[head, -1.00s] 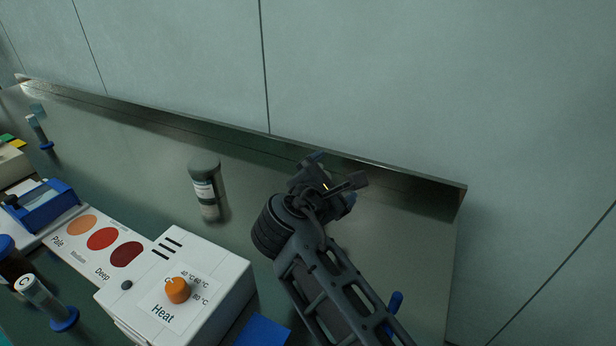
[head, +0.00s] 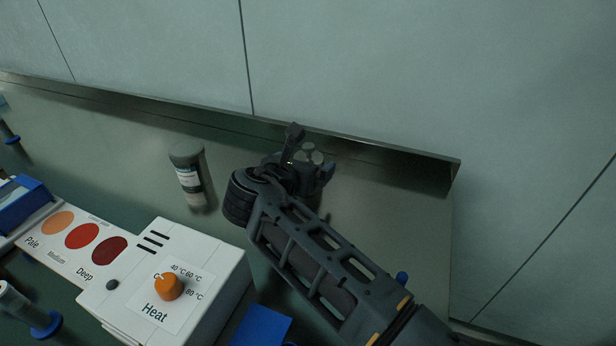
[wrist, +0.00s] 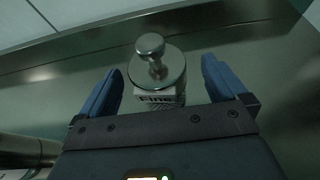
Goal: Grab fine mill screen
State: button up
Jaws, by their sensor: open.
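The fine mill screen (wrist: 157,78) is a metal disc with a round knob on top and a white label reading "Fine" on its side. It stands on the bench, and in the wrist view it sits between and beyond my two blue fingertips. My gripper (wrist: 163,82) is open, with a gap on both sides of the screen. In the head view my gripper (head: 309,168) is over the back right of the bench, and the screen's metal top (head: 312,153) shows just behind it, partly hidden.
A grey capped bottle (head: 190,180) stands left of my gripper. A white heat box (head: 165,285) with an orange knob and a colour chart (head: 75,237) are at the front left. The metal bench (head: 400,215) has a raised back edge against the wall and is clear on the right.

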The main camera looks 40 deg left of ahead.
aim_at(312, 159)
jog(key=shift+b+x, duration=1.9)
jog(key=shift+b, duration=0.6)
jog(key=shift+w+a+b, duration=0.3)
jog(key=shift+w+b, duration=0.1)
jog(key=shift+b, duration=0.1)
jog(key=c, duration=1.3)
jog(key=shift+c, duration=0.2)
